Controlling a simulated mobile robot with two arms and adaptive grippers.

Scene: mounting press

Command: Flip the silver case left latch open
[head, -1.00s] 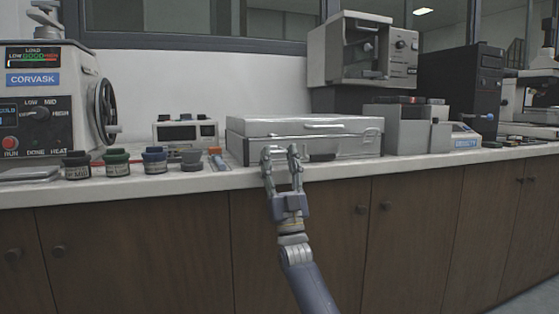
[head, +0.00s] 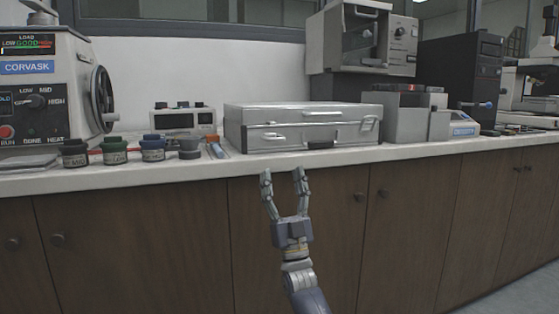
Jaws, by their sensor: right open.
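The silver case (head: 300,118) lies flat and shut on the white counter in the middle of the head view. Its front face is in plain view. The left latch (head: 273,137) shows as a small fitting on the left of the front; its exact position is too small to tell. A dark handle (head: 320,145) sits low at the middle of the front. My right gripper (head: 284,174) is open and empty, its fingers pointing up, in front of the counter edge and below the left latch, apart from the case. My left gripper is not in view.
The CORVASK machine (head: 35,90) is at far left. The counter edge (head: 400,152) runs below the case.

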